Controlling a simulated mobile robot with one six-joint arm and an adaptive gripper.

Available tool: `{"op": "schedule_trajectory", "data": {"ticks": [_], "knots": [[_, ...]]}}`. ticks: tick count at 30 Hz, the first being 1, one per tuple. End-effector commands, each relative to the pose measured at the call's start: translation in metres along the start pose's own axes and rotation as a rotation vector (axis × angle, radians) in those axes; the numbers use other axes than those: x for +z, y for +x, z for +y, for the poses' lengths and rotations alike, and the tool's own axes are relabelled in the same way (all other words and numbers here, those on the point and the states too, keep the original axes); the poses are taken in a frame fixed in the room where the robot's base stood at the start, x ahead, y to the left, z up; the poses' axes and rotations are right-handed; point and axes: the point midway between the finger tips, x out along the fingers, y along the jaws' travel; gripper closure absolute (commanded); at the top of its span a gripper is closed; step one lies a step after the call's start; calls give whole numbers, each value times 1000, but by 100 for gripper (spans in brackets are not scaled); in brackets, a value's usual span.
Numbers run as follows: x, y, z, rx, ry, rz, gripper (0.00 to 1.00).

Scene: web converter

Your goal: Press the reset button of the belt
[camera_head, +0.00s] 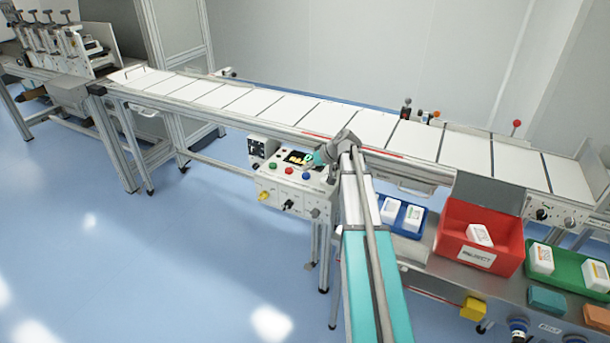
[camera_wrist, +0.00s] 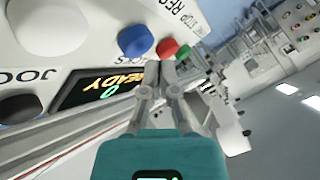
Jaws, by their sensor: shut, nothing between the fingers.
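The belt's control box (camera_head: 284,180) stands at the front of the conveyor, with green (camera_head: 268,166), red (camera_head: 288,170) and blue (camera_head: 305,176) buttons and a lit display (camera_head: 299,157). In the wrist view I see the blue button (camera_wrist: 134,41), red button (camera_wrist: 168,48) and green button (camera_wrist: 183,53). Partly cut lettering starting "RE" shows above the buttons. The display (camera_wrist: 98,91) reads "READY". My gripper (camera_wrist: 160,66) is shut and empty, its tips beside the display, just below the blue and red buttons in the picture. I cannot tell if it touches the panel.
A white knob (camera_wrist: 50,25) and a black knob (camera_wrist: 20,108) near "JOG" lettering are on the panel. The conveyor (camera_head: 325,116) runs behind the box. A red bin (camera_head: 455,222), blue tray (camera_head: 405,226) and green tray (camera_head: 570,272) stand to the right. Floor left of the box is clear.

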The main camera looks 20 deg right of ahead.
Motion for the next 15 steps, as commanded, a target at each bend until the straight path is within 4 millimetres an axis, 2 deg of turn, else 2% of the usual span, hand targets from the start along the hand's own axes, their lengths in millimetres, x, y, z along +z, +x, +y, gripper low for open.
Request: {"op": "schedule_trajectory", "data": {"ticks": [7, 15], "knots": [[-2, -3, -2, 0, 0, 0, 100], [-12, -17, -12, 0, 0, 0, 100]]}}
